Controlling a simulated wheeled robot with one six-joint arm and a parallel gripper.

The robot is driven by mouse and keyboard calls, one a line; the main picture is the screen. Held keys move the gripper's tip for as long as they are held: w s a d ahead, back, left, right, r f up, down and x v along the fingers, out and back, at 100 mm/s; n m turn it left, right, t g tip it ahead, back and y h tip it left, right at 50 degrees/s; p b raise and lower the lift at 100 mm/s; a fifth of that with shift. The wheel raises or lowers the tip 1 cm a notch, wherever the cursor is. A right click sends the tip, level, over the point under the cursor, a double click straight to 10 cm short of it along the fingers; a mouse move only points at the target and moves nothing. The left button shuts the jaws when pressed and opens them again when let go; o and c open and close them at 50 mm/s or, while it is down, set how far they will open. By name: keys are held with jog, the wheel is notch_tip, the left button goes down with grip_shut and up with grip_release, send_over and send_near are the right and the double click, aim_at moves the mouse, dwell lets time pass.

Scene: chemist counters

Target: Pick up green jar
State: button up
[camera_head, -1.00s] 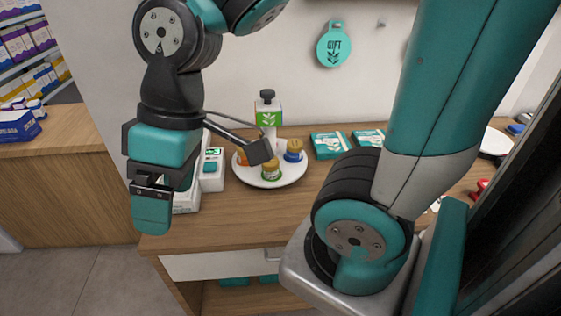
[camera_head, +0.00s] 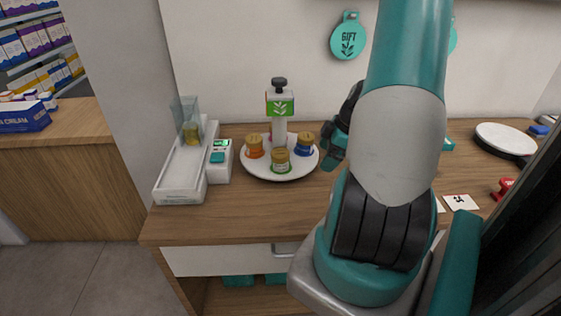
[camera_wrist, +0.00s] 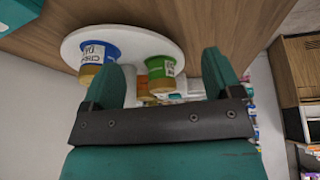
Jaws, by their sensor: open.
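The green jar (camera_head: 280,160), with a gold lid and a green label, stands upright at the front of a round white plate (camera_head: 260,172). In the wrist view, which looks upside down, the green jar (camera_wrist: 160,68) appears between my two fingers, apart from them. My gripper (camera_head: 334,150) is just right of the plate in the head view, partly hidden by my arm. In the wrist view my gripper (camera_wrist: 165,62) is open and empty. A blue jar (camera_head: 305,145) and an orange jar (camera_head: 255,147) share the plate; the blue jar (camera_wrist: 97,58) appears near my left finger.
A white device (camera_head: 219,163) and a clear-topped dispenser (camera_head: 180,175) stand to the left. The counter (camera_head: 235,222) in front of the plate is clear. A wall faces its back.

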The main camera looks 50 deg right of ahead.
aim_at(284, 152)
jog(key=w+a+p, duration=0.1)
jog(key=w, duration=0.2)
jog(key=w+a+p, duration=0.1)
jog(key=w, duration=0.2)
jog(key=w+a, duration=0.2)
jog(key=w, duration=0.2)
jog(key=shift+a+r+p, duration=0.1)
jog(key=shift+p, duration=0.3)
jog(key=shift+p+x, duration=0.45)
jog(key=shift+x, duration=2.1)
jog(key=c, duration=1)
jog(key=shift+r, duration=0.1)
jog(key=shift+c, duration=0.2)
